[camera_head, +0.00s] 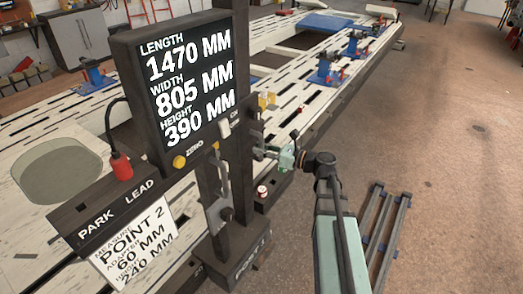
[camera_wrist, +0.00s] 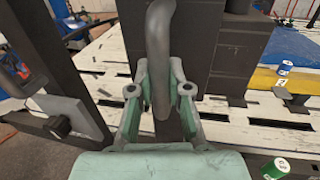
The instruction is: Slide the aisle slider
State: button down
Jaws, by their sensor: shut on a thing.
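A grey bent handle (camera_wrist: 160,50) runs vertically down the middle of the wrist view, in front of a dark upright post. I take it to be the aisle slider's handle. My gripper (camera_wrist: 161,100) has its pale green fingers on both sides of the handle's lower part, shut on it. In the head view my gripper (camera_head: 286,157) is at the right side of the post (camera_head: 240,180), below the display. There the handle is small and largely hidden by the fingers.
A display (camera_head: 190,95) reads length 1470, width 805 and height 390 mm. A card (camera_head: 135,240) reads point 2, adapter 60 mm. The slotted bench (camera_head: 90,115) lies behind. Open floor (camera_head: 455,150) is at right, with a dark rack (camera_head: 385,230).

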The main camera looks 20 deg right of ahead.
jog(key=c, duration=1.1)
grip_release()
jog(key=shift+f, duration=0.1)
jog(key=v, duration=1.2)
